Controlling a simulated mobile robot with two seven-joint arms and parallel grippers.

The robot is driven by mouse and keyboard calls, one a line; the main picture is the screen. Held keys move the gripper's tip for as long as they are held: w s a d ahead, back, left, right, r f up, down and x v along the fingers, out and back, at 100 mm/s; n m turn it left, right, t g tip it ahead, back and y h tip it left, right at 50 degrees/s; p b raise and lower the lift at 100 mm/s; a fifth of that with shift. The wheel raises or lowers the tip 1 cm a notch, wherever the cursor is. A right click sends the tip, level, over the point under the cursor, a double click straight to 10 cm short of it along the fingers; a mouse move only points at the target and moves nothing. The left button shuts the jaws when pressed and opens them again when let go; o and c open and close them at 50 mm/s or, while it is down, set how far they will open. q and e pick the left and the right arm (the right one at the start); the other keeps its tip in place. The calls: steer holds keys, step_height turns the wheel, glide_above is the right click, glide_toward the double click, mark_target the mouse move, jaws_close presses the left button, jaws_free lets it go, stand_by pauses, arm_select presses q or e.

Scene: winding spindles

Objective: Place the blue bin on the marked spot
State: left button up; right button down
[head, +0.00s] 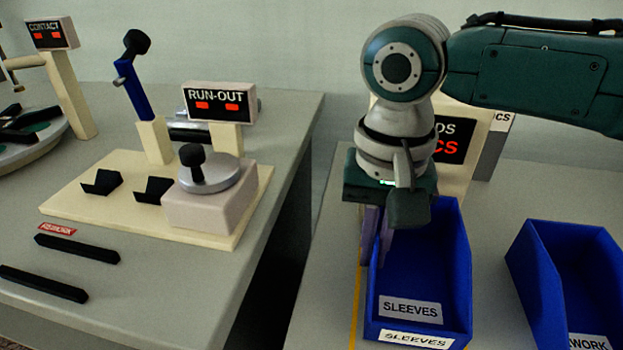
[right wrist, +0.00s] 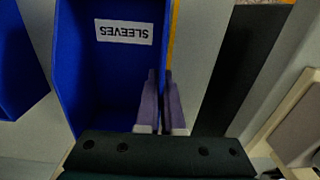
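A blue bin (head: 425,265) labelled SLEEVES stands on the right-hand table and looks empty inside. It also shows in the right wrist view (right wrist: 85,75). My right gripper (head: 376,250) points down at the bin's left wall, one finger inside and one outside. In the right wrist view its purple fingers (right wrist: 164,100) are close together with the thin wall between them, so it is shut on the bin. A yellow line (head: 357,300) runs on the table along the bin's left side; any further marking is hidden. My left gripper is not in view.
A second blue bin (head: 570,280), its label partly cut off, stands to the right with a gap between. A sign (head: 455,140) stands behind the first bin. The left table (head: 170,285) holds a RUN-OUT fixture (head: 210,200) and black bars (head: 75,249). A dark gap separates the tables.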

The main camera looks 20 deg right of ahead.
steer(key=shift+s+a+f, duration=0.25)
steer(key=shift+s+f, duration=0.05)
steer(key=shift+s, duration=0.2)
steer(key=c, duration=1.1)
jaws_free()
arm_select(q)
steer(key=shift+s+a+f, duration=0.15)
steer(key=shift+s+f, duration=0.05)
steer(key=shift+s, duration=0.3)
arm_select(e)
steer(key=shift+o, duration=0.2)
steer(key=shift+r, duration=0.1)
